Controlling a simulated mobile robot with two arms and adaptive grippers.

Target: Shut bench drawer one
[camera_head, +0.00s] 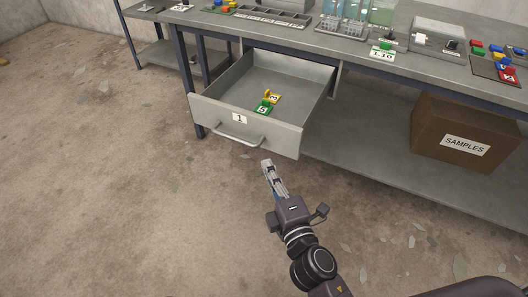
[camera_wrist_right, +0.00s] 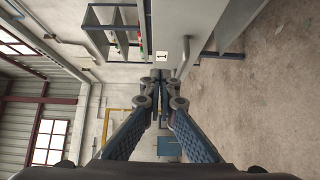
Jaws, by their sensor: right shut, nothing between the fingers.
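Bench drawer one (camera_head: 213,113) is pulled out from under the grey bench, with a "1" label and a bar handle (camera_head: 238,136) on its front. A yellow piece (camera_head: 272,97) and a green piece (camera_head: 264,107) lie inside it. My right gripper (camera_head: 267,165) is shut and empty, in front of the drawer and a little below and right of the handle in the head view, apart from it. In the right wrist view, the gripper's fingers (camera_wrist_right: 160,78) meet, and the drawer front (camera_wrist_right: 175,22) with its handle (camera_wrist_right: 187,35) shows above them. My left gripper is not in view.
The bench top (camera_head: 300,45) holds a divided tray, bottle racks, a grey device and coloured blocks. A "SAMPLES" box (camera_head: 467,130) stands on the lower shelf at the right. Bench legs flank the drawer. The concrete floor (camera_head: 110,190) at the left is clear.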

